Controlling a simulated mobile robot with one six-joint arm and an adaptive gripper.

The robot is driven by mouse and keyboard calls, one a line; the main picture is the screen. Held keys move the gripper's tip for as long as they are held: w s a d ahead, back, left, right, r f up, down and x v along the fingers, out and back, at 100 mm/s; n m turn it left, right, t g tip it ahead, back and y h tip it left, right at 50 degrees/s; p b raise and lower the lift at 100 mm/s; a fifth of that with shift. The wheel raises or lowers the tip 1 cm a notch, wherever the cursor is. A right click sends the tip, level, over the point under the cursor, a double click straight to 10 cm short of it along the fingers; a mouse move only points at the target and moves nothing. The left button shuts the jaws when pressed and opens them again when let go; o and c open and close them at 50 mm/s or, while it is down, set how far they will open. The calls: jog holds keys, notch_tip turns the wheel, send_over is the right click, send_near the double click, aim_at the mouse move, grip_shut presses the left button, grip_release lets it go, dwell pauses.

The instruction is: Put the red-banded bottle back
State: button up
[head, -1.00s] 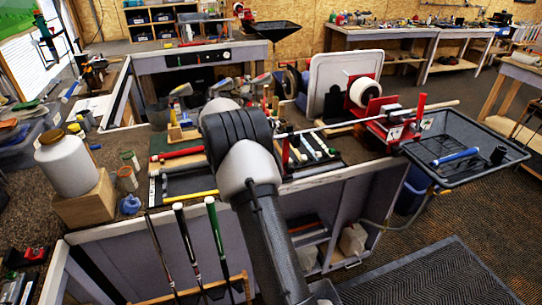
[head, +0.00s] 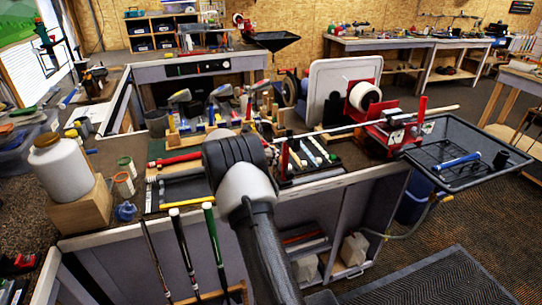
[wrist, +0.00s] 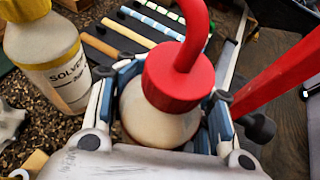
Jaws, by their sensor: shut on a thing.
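In the wrist view, a pale bottle with a red cap and curved red spout (wrist: 172,88) stands between the fingers of my gripper (wrist: 175,88). The gripper is shut on its body, with a blue-grey finger on each side. The cap hides most of the body, so I cannot see a band on it. A second bottle, labelled SOLVENT with a yellow band (wrist: 62,70), stands to the left, apart from the fingers. In the head view my arm hides the gripper and the held bottle.
Several coloured grips (wrist: 130,35) lie in a dark tray beyond the bottles. A red post (wrist: 275,75) rises close on the right. In the head view, a white jug (head: 62,172) stands on a wooden block at left; a black mesh tray (head: 455,145) juts out at right.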

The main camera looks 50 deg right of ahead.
jog(key=shift+f, duration=0.15)
jog(key=o, duration=1.4)
